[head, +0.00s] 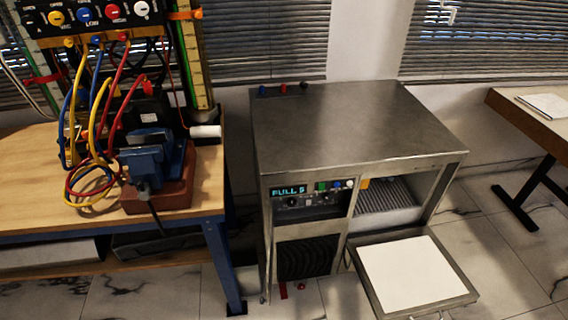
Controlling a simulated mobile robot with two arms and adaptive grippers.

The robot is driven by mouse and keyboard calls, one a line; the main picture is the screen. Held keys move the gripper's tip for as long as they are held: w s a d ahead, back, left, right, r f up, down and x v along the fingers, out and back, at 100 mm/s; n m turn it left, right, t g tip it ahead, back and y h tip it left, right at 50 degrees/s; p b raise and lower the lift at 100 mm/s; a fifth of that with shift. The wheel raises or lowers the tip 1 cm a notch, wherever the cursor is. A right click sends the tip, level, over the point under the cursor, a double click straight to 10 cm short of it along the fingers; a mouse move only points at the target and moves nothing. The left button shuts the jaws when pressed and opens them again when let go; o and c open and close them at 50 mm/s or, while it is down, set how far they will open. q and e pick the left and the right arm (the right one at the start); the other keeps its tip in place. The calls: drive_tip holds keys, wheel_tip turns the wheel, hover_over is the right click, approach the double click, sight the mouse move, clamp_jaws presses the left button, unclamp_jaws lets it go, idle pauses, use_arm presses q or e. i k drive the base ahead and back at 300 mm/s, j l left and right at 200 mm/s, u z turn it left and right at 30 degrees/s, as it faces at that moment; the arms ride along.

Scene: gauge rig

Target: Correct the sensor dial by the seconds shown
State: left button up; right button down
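A grey metal cabinet (360,128) stands in the middle. Its front panel has a lit display (289,191) that seems to read "PULL 5" or "PULL S"; the last character is unclear. Small dark dials (293,202) sit just below the display, too small to read. Another black panel (95,17) at the upper left carries yellow, blue, red and white knobs with labels. I cannot tell which knob is the sensor dial. No seconds reading is legible. Neither of my grippers is in view.
A drawer with a white surface (415,272) sticks out at the cabinet's lower right. A wooden bench (30,175) at left holds a blue vise (150,160) and coloured cables (98,130). A table (528,105) stands at right. The cabinet top is mostly clear.

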sight(328, 197)
drive_tip(key=k+j+z, duration=0.45)
drive_tip(key=j, duration=0.15)
drive_tip(key=k+j+z, duration=0.4)
drive_tip(key=i+j, duration=0.05)
drive_tip(key=j, duration=0.05)
